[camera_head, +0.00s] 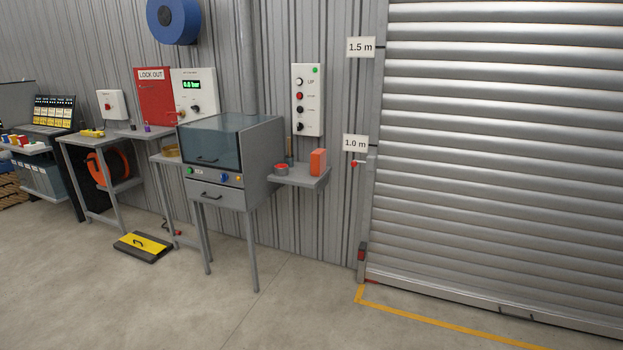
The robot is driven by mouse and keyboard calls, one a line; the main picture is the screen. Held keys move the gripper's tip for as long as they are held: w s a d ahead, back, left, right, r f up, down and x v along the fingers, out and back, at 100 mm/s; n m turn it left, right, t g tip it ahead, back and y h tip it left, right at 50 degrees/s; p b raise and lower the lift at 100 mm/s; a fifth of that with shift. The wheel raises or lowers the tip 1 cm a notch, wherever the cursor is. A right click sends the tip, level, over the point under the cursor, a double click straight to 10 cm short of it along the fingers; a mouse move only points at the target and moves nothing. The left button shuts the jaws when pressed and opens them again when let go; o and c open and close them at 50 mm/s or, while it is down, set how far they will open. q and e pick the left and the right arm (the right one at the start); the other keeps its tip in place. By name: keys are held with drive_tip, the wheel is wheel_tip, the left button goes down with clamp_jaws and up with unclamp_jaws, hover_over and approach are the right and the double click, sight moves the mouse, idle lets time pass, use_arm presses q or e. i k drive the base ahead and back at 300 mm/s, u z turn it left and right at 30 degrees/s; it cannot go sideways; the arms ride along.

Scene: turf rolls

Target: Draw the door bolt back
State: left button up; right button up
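A large ribbed metal roller door (500,150) fills the right side and is down to the floor. At its left edge, under the 1.0 m sign, a small grey fitting with a red knob (355,163) sits on the door frame. Lower down, near the floor, a grey block with a red part (361,255) stands at the door's bottom left corner. I cannot tell for sure which of these is the door bolt, or its position. Neither of my grippers is in view.
A grey cabinet (262,160) stands further left. The concrete floor before the door is clear, with a yellow line (430,322).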

sight(353, 165)
drive_tip(key=z, duration=0.2)
drive_tip(key=i, duration=2.35)
drive_tip(key=z, duration=0.75)
